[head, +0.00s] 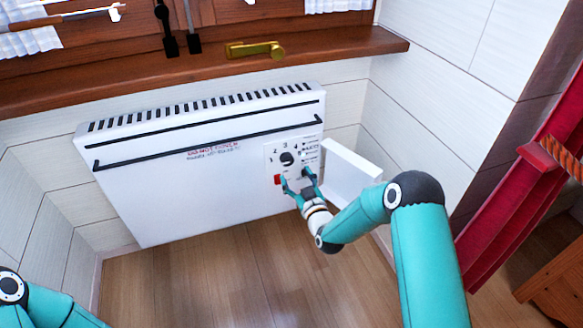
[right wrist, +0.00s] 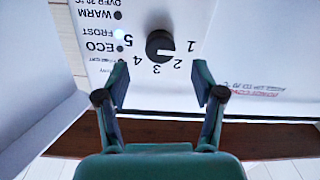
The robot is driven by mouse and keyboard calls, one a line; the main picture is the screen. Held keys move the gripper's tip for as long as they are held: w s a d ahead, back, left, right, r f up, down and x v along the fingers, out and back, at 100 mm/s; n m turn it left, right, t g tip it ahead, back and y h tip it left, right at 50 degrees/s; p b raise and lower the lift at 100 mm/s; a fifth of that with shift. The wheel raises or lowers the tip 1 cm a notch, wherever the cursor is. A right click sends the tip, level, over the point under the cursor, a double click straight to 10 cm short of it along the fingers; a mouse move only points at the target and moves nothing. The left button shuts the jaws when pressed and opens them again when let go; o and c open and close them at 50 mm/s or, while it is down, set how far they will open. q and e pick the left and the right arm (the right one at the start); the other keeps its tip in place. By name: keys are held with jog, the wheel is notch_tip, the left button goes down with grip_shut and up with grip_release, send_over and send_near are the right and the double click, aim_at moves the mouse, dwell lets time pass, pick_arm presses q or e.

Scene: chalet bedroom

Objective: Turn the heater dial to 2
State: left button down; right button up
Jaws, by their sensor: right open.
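The white heater (head: 200,185) is mounted on the wall under the window sill. Its black round dial (head: 287,158) sits on a control panel at the right end. In the right wrist view the dial (right wrist: 160,45) appears upside down, ringed by numbers 1 to 5. A pale mark on the dial appears to face the 1. My right gripper (head: 299,183) is open and empty, just below the dial. In the right wrist view its two fingers (right wrist: 160,84) are spread apart, with the dial beyond their tips. My left gripper is out of view; only my left arm shows.
An open white flap (head: 350,172) stands out at the panel's right, close to my right gripper. A red switch (head: 278,180) is below the dial. The wooden sill (head: 120,79) overhangs the heater. A red curtain (head: 508,205) hangs at right. The floor (head: 225,280) in front is clear.

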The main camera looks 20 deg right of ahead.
aim_at(289, 163)
jog(key=w+b, duration=0.1)
jog(key=w, duration=0.5)
jog(key=shift+w+a+b, duration=0.2)
jog(key=shift+w+b, duration=0.1)
jog(key=shift+b, duration=0.1)
